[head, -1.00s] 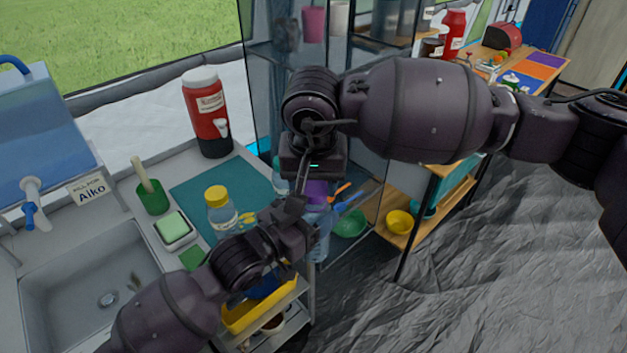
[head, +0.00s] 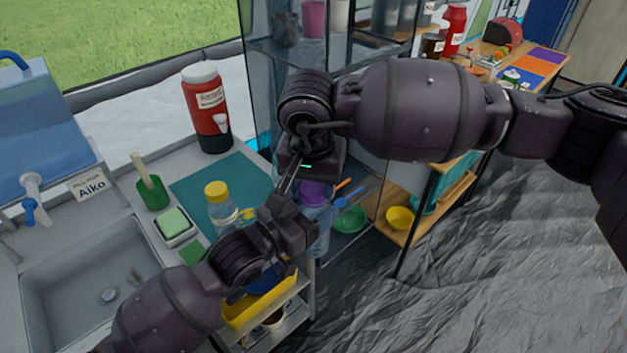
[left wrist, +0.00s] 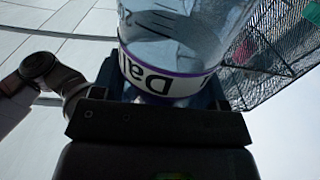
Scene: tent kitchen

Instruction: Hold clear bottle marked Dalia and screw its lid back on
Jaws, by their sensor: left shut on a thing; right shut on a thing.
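The clear bottle (head: 321,224) stands roughly upright at the counter's right end, partly hidden by my arms. In the left wrist view the clear bottle (left wrist: 175,45) shows a white label with a purple edge reading "Dal", seen upside down. My left gripper (head: 308,222) is shut on the bottle's side; its dark palm (left wrist: 160,122) fills the bottom of the wrist view. A purple lid (head: 314,193) is at the bottle's top. My right gripper (head: 303,182) is above it, shut on the lid and partly hiding it. I cannot tell how tightly the lid sits.
A yellow-lidded bottle (head: 219,205) stands on a teal mat (head: 190,188) to the left. A glass-sided cabinet and a shelf with a yellow bowl (head: 399,217) are close on the right.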

